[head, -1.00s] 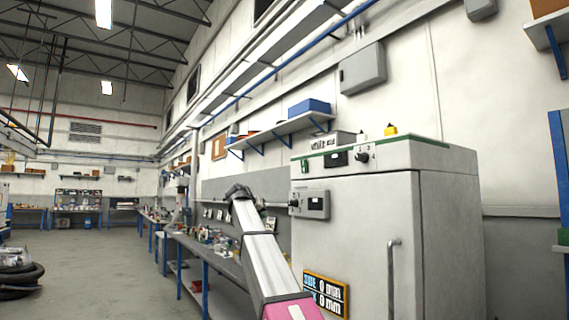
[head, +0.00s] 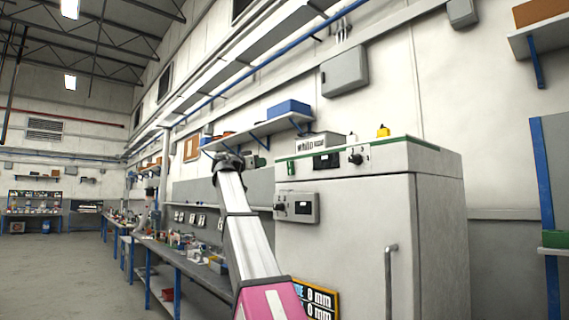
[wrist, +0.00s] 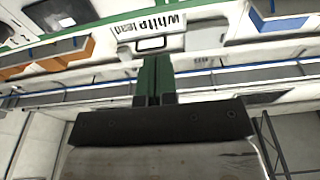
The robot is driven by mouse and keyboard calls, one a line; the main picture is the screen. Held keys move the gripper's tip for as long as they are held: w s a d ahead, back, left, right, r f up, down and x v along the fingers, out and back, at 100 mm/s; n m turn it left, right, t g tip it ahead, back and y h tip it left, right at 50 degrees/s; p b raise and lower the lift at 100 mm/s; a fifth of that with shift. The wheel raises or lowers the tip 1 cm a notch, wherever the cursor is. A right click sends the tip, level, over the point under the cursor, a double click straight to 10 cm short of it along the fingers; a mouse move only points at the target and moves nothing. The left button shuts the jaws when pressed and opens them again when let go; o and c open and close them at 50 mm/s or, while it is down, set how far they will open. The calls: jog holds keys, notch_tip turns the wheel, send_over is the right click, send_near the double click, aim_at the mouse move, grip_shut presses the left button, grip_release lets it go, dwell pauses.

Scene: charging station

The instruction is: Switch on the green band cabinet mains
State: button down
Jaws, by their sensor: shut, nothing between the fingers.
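The green band cabinet (head: 360,245) is a tall off-white cabinet on the right of the head view, with a green strip along its top edge. Its top panel carries a dark display (head: 326,161), a black rotary knob (head: 355,156) and a small green tag (head: 291,168). A grey box (head: 297,207) with a knob and small display is on its left side. My arm reaches up left of the cabinet, its dark end near the shelf. In the wrist view, my gripper (wrist: 154,62) has green fingers closed together and empty. Contact with any control is not visible.
A white label plate (wrist: 148,24) shows ahead of the fingers in the wrist view. A shelf with a blue bin (head: 288,108) hangs on the wall behind my arm. A long workbench (head: 185,262) stands on the left, with open floor beyond it.

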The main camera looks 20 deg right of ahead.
aim_at(291, 161)
jog(key=x, duration=1.4)
jog(key=shift+d, duration=0.1)
jog(key=shift+w+d+r+y, duration=0.1)
jog(key=shift+d+r+y, duration=0.1)
jog(key=shift+y, duration=0.1)
jog(key=shift+f, duration=0.1)
